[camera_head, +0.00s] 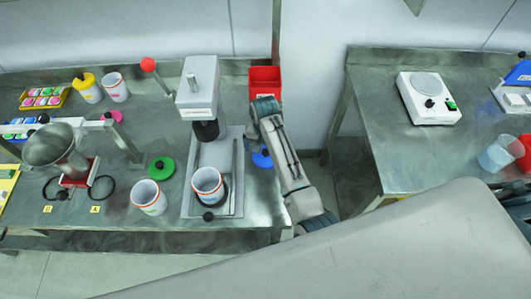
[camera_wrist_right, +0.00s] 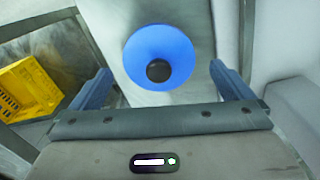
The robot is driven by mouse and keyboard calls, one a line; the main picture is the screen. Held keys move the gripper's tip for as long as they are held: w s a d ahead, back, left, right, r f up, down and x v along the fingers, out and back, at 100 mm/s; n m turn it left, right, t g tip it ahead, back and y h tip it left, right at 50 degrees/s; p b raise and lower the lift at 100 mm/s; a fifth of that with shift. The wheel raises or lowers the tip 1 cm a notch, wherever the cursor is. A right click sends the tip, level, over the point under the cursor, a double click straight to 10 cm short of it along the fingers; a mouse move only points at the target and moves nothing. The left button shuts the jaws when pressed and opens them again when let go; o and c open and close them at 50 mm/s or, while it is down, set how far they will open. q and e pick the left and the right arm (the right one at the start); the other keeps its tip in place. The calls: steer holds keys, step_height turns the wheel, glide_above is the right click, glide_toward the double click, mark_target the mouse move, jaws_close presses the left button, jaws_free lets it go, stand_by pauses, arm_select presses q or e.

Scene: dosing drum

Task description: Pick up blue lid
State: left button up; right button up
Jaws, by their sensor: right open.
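The blue lid (camera_head: 262,158) lies on the right end of the left steel table, partly hidden by my right arm in the head view. In the right wrist view the blue lid (camera_wrist_right: 160,55) is a round blue disc with a dark knob in its middle. My right gripper (camera_wrist_right: 160,85) is open, with its two blue-grey fingers on either side of the lid and apart from it. In the head view my right gripper (camera_head: 264,112) is above the table's right end. My left gripper is not in view.
A press stand (camera_head: 198,100) with a white cup (camera_head: 208,184) stands left of the lid. A green lid (camera_head: 161,168) and another cup (camera_head: 148,197) are further left. A red bin (camera_head: 264,80) is behind. A gap separates the right table (camera_head: 390,150), which holds a scale (camera_head: 428,98).

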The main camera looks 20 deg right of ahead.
mark_target(265, 154)
steer(key=shift+f+p, duration=0.55)
steer(key=shift+f, duration=1.3)
steer(key=shift+s, duration=0.1)
steer(key=c, duration=0.9)
steer(key=shift+o, duration=0.2)
